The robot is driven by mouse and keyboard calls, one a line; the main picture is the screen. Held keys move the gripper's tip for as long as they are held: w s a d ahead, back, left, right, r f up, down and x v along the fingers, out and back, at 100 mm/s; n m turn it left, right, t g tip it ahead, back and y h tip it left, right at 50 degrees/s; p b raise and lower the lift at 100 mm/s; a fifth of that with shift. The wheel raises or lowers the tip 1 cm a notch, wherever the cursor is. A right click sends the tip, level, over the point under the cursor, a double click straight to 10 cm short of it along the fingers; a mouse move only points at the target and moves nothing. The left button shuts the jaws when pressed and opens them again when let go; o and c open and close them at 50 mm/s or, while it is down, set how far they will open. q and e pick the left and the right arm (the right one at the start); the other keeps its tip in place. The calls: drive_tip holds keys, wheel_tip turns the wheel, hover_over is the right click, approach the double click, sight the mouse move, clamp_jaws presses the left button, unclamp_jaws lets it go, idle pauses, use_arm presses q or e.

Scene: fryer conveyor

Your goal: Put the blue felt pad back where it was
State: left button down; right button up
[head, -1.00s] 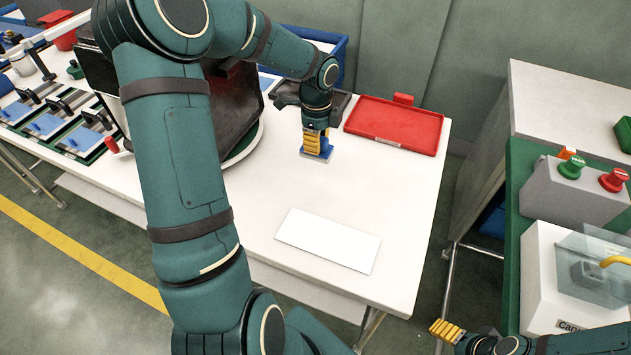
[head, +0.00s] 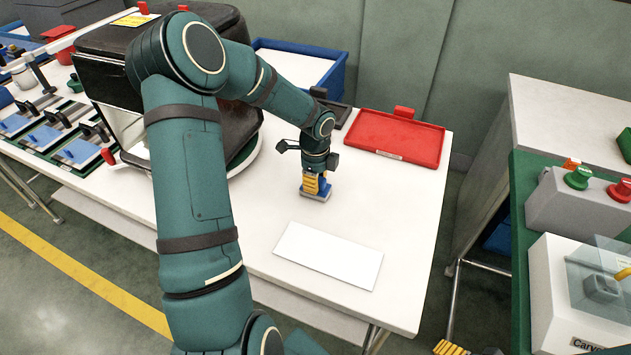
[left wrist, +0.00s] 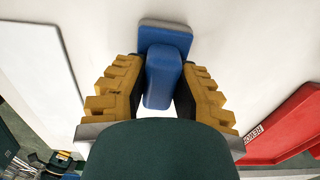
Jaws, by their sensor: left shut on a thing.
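The blue felt pad (head: 318,194) is a blue block with a raised blue grip and a grey layer along its base edge. My left gripper (head: 316,184) is shut on it, over the white table between the red tray and the white sheet. In the left wrist view the blue grip (left wrist: 163,82) sits between the yellow fingers of my left gripper (left wrist: 160,90). I cannot tell whether the pad touches the table. My right gripper (head: 450,348) shows only as yellow fingers cut off at the bottom edge.
A flat white sheet (head: 328,256) lies in front of the pad. A red tray (head: 395,137) is behind right, with a small dark tray (head: 338,113) beside it. A large black machine (head: 125,62) stands left. The table between is clear.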

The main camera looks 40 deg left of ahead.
use_arm(q)
drive_tip(key=shift+f, duration=0.15)
drive_tip(key=c, duration=0.9)
unclamp_jaws()
drive_tip(key=shift+o, duration=0.2)
wheel_tip(320, 180, up, 12)
drive_tip(key=p, duration=0.3)
drive_tip(key=shift+r, duration=0.2)
